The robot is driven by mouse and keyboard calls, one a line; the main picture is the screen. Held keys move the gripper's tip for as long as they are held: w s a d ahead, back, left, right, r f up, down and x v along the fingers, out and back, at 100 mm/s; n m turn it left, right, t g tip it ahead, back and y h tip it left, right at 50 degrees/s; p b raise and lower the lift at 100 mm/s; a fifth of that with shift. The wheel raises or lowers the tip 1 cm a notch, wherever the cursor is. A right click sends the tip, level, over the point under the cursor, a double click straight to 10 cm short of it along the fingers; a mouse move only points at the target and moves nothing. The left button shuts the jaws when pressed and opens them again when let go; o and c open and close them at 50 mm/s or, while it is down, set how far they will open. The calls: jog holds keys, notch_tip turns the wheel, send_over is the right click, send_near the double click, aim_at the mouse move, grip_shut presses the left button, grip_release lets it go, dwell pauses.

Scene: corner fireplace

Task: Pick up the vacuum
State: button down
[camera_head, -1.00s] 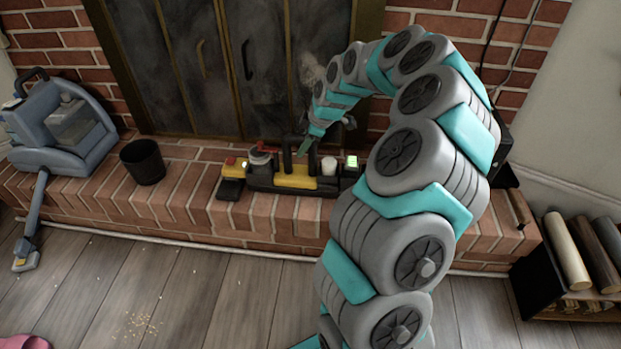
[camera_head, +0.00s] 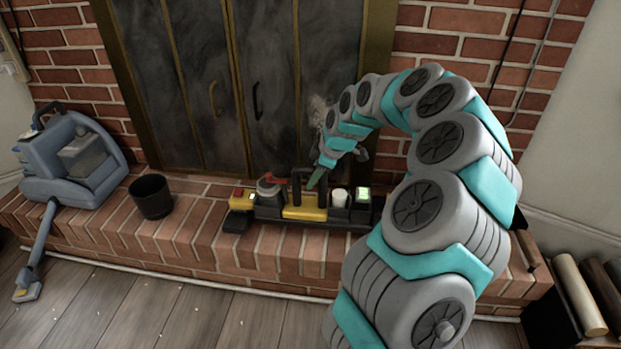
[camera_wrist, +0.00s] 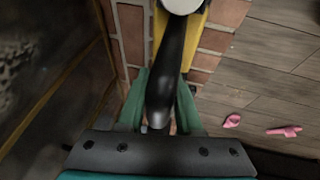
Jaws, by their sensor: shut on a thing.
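A yellow and black unit (camera_head: 304,213) with a black handle lies on the brick hearth, in front of the dark fireplace doors. In the wrist view its black handle (camera_wrist: 170,55) runs between the teal fingers of my gripper (camera_wrist: 160,105), which is shut on it. In the head view my gripper (camera_head: 316,180) is at the handle, partly hidden by the arm. The unit seems to rest on the hearth still. A blue-grey vacuum-like machine (camera_head: 62,165) with a hose and floor nozzle (camera_head: 27,285) stands at the far left, away from my gripper.
A black bin (camera_head: 151,197) stands on the hearth between the machine and the unit. A small white cylinder (camera_head: 340,197) and a green-lit block (camera_head: 363,194) sit at the unit's right. Logs (camera_head: 578,295) stand at lower right. Pink pieces (camera_wrist: 232,121) lie on the wood floor.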

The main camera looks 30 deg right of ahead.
jog(key=s+d, duration=0.2)
jog(key=s, duration=0.5)
jog(key=s+d+r, duration=0.1)
jog(key=s+d, duration=0.1)
jog(key=s, duration=0.5)
jog(key=shift+s+r, duration=0.2)
jog(key=shift+r, duration=0.1)
jog(key=c, duration=1.1)
grip_release()
grip_shut()
